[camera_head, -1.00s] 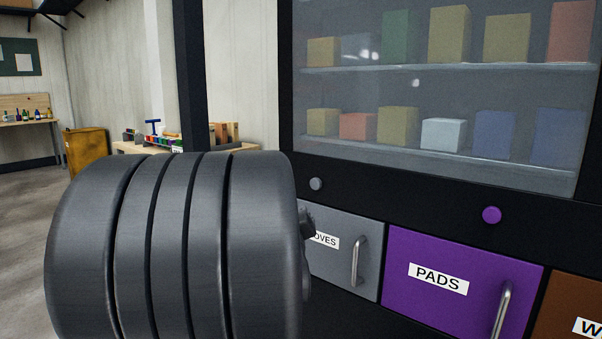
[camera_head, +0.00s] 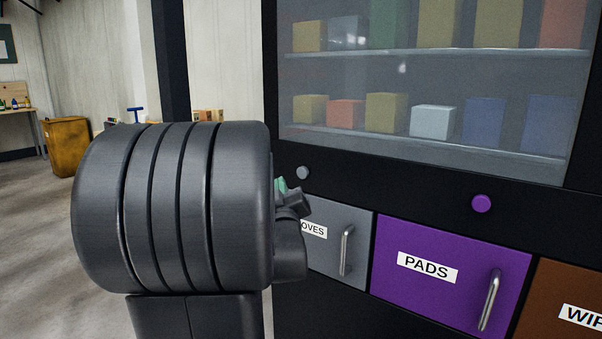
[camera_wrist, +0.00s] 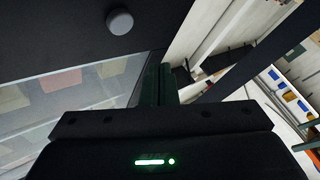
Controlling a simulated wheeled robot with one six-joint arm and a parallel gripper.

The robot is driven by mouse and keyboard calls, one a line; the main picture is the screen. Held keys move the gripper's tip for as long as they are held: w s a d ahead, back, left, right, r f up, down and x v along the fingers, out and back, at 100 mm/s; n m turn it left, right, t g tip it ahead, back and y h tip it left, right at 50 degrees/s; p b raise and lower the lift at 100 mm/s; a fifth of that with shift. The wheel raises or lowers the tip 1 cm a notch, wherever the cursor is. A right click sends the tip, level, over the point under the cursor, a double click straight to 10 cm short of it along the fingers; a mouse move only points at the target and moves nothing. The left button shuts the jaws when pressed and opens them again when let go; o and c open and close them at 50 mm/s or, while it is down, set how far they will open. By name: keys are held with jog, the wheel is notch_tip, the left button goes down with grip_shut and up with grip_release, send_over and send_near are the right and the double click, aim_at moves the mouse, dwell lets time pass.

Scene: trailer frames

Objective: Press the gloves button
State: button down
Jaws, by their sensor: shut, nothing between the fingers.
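The gloves button is a small grey round knob (camera_head: 303,172) on the black panel, above the grey drawer (camera_head: 338,243) whose label is partly hidden and reads "OVES". It also shows in the wrist view as a grey disc (camera_wrist: 119,21) at the top, left of the fingers. My gripper (camera_head: 290,192) is mostly hidden behind my thick dark arm link in the head view, just below and left of the button. In the wrist view my gripper's dark fingers (camera_wrist: 157,82) are shut and empty, with a visible gap in the picture between them and the button.
A purple button (camera_head: 481,203) sits above the purple PADS drawer (camera_head: 448,268), with a brown drawer (camera_head: 570,300) at right. Drawer handles stick out. Boxes stand behind glass above. A yellow-brown bin (camera_head: 67,146) and open floor are at left.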

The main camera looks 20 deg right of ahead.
aim_at(297, 170)
jog(key=shift+w+d, duration=0.85)
jog(key=shift+d, duration=0.2)
jog(key=shift+w+d, duration=0.8)
jog(key=shift+d, duration=0.25)
jog(key=shift+b, duration=0.35)
jog(key=shift+w+d, duration=0.25)
jog(key=shift+d, duration=0.05)
jog(key=shift+w+d+b, duration=0.35)
jog(key=shift+d+b, duration=0.1)
jog(key=shift+b, duration=0.05)
dwell(0.9)
jog(key=shift+s+a, duration=0.1)
jog(key=shift+s+a+b, duration=0.5)
jog(key=shift+a, duration=0.15)
